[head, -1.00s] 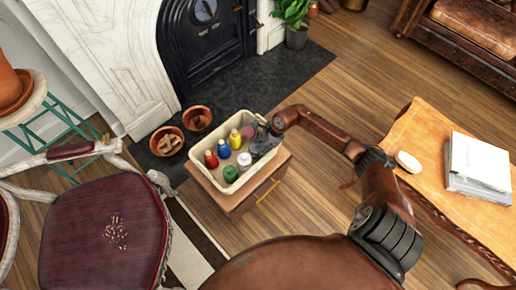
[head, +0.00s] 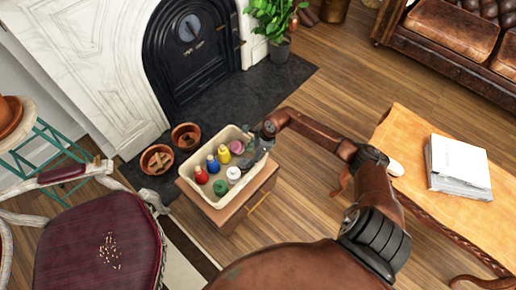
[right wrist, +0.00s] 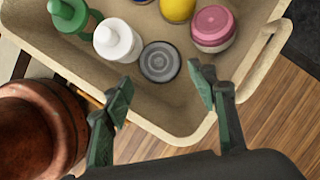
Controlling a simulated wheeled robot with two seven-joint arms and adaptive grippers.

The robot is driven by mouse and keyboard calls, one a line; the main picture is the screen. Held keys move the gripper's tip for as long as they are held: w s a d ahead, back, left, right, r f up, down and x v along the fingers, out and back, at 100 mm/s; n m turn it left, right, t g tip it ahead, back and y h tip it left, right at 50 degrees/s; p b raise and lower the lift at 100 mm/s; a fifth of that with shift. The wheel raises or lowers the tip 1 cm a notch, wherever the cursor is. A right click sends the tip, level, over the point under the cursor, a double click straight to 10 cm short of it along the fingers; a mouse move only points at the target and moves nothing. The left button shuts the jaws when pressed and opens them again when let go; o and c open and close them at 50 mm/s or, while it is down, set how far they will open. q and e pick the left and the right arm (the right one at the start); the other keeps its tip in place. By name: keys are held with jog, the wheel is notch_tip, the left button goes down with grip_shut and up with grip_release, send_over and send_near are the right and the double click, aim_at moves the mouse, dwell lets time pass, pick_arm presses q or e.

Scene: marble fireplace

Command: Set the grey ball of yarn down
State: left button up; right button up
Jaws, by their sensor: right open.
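The grey ball of yarn (right wrist: 160,62) shows in the right wrist view as a round grey thing with ringed markings. It sits in the cream bin (right wrist: 190,135), beside a white-topped bottle (right wrist: 117,40). My right gripper (right wrist: 160,80) is open, its green fingertips apart on the near side of the grey thing, one to each side. I cannot tell whether they touch it. In the head view my right gripper (head: 255,153) is at the right end of the bin (head: 217,202) and hides the grey thing. My left gripper is not in view.
The bin stands on a small wooden cabinet (head: 245,205) and holds several coloured bottles, including red (head: 201,176), blue (head: 212,164) and green (head: 219,188). A wooden table (head: 405,125) is at right, a chair (head: 100,240) at left.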

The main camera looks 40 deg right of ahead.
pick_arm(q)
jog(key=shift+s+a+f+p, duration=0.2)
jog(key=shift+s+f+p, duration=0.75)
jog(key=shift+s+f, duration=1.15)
pick_arm(e)
jog(key=v, duration=0.6)
jog(key=shift+r, duration=0.35)
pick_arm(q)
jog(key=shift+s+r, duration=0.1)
pick_arm(e)
jog(key=shift+s+d, duration=0.1)
